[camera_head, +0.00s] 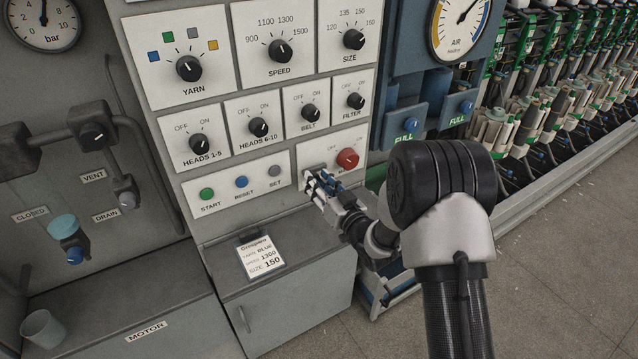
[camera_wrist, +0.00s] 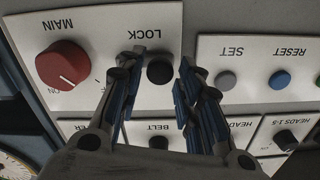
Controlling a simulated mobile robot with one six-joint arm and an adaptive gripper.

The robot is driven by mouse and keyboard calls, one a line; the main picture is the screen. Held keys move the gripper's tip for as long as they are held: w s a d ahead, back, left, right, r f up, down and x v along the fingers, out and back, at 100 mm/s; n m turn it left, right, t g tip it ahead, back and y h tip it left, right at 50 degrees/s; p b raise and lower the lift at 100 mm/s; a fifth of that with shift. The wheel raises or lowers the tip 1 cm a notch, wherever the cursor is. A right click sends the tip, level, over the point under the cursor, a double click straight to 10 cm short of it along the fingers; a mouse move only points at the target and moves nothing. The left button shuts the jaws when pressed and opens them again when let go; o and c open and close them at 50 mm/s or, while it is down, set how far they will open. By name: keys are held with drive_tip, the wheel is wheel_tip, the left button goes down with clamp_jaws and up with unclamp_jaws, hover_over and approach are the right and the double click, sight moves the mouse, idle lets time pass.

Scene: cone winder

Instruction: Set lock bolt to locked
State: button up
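The lock bolt (camera_wrist: 160,70) is a small dark round knob beside the LOCK label on a white plate, seen upside down in the wrist view. My gripper (camera_wrist: 160,75) is open, with one blue-and-dark finger on each side of the bolt and a gap to it. Whether the fingertips reach past its face is unclear. In the head view my gripper (camera_head: 316,182) is in front of the lower right of the panel and hides the bolt and its label. The bolt's locked or unlocked position cannot be read.
The red MAIN knob (camera_head: 347,158) shares the plate, close beside my gripper. The grey SET button (camera_head: 275,171), blue RESET button (camera_head: 241,182) and green START button (camera_head: 207,194) lie to the left. A recipe card (camera_head: 259,256) lies on the ledge below.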

sight(324, 167)
clamp_jaws()
idle(0.3)
drive_tip(key=d, duration=0.1)
drive_tip(key=w+d, duration=0.1)
drive_tip(key=w+d+b, duration=0.1)
drive_tip(key=shift+w+d, duration=0.25)
drive_tip(key=shift+d, duration=0.1)
drive_tip(key=shift+r, duration=0.1)
drive_tip(key=shift+o, duration=1.4)
unclamp_jaws()
drive_tip(key=shift+w+d, duration=0.1)
drive_tip(key=shift+o, duration=0.4)
